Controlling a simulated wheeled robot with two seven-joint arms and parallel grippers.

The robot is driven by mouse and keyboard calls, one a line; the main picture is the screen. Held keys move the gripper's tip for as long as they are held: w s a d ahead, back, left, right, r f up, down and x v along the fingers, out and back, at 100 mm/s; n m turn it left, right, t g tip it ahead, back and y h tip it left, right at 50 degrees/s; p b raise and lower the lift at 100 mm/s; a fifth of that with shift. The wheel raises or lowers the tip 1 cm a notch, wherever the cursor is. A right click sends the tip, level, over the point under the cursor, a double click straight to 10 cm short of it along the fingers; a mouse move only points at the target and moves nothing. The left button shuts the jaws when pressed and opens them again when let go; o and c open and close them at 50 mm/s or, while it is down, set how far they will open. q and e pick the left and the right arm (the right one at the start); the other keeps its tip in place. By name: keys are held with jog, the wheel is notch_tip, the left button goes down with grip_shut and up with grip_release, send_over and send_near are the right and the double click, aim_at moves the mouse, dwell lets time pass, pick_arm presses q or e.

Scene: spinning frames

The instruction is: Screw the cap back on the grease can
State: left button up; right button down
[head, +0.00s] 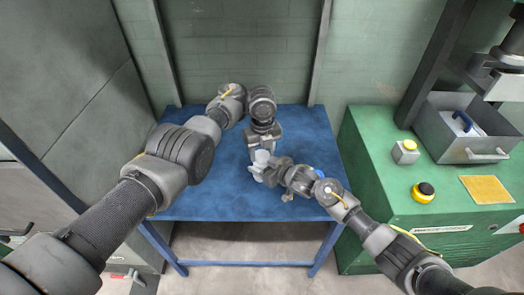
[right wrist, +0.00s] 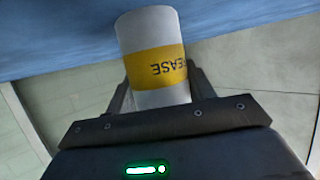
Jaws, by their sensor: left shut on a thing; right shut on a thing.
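The grease can (right wrist: 152,35) is a pale grey-white cylinder with a yellow label band that reads "EASE" upside down in the right wrist view. In the head view the can (head: 258,172) is small, near the middle of the blue table (head: 205,205). My right gripper (right wrist: 160,88) is shut around the can's side. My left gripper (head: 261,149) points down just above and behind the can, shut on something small. I take this to be the cap, but it is hidden by the gripper. Whether cap and can touch cannot be told.
A green wall is behind. The table's left and front parts are clear.

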pick_arm(q)
jog(key=m, duration=0.2)
jog(key=shift+m, duration=0.4)
jog(key=o, duration=0.9)
jog(key=shift+o, duration=0.2)
jog(key=shift+r, duration=0.1)
jog(key=shift+r, duration=2.15)
jog(key=shift+c, duration=0.4)
